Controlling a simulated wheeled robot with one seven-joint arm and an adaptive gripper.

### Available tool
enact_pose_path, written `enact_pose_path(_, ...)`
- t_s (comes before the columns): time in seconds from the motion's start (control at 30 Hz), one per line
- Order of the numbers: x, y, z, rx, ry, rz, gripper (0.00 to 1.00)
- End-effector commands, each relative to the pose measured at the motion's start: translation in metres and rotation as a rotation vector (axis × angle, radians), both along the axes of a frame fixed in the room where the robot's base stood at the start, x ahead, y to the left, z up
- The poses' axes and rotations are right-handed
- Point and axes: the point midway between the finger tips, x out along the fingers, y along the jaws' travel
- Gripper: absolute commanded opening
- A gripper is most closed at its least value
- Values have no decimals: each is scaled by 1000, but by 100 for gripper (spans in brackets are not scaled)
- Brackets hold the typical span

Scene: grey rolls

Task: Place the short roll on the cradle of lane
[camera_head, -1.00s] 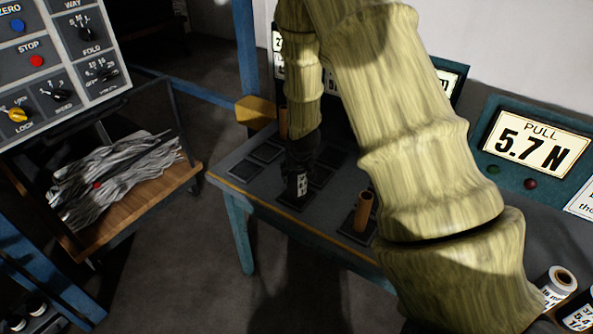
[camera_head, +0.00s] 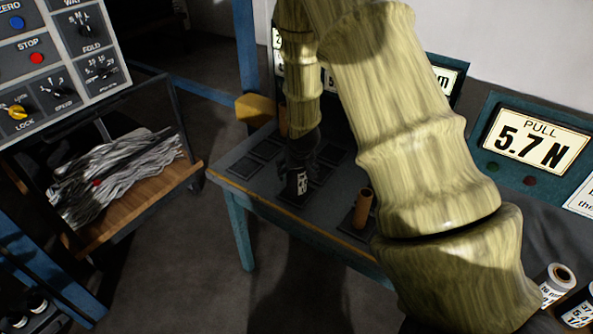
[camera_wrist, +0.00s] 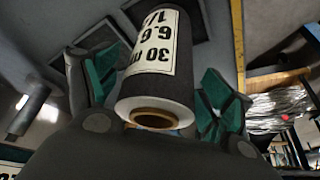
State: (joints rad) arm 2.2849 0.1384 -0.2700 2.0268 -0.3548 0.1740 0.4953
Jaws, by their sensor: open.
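A dark roll with a white printed label (camera_wrist: 160,62) stands between the fingers of my gripper (camera_wrist: 150,100) in the wrist view. Its brown core end faces the camera. The green-padded fingers are spread on either side, apart from the roll as far as I can see. In the head view the same roll (camera_head: 298,184) stands upright on a dark square pad at the table's front edge, with my gripper (camera_head: 300,160) just above it. I cannot tell which pad is the lane's cradle. Other dark square pads (camera_head: 245,168) lie empty to the left.
A bare brown core (camera_head: 362,208) stands on a pad to the right. Two labelled rolls (camera_head: 553,285) stand at the lower right. A display reading 5.7 N (camera_head: 527,140) is at the back right. A cart with grey strips (camera_head: 115,172) stands left of the table (camera_head: 235,185).

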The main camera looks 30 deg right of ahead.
Motion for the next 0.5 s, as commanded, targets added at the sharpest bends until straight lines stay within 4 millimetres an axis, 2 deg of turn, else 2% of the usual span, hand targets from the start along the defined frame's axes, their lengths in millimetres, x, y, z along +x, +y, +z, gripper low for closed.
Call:
enact_pose_path(0.23,-4,2,15,0,-2,-1,81)
enact_pose_path(0.5,-16,7,43,0,-2,-1,81)
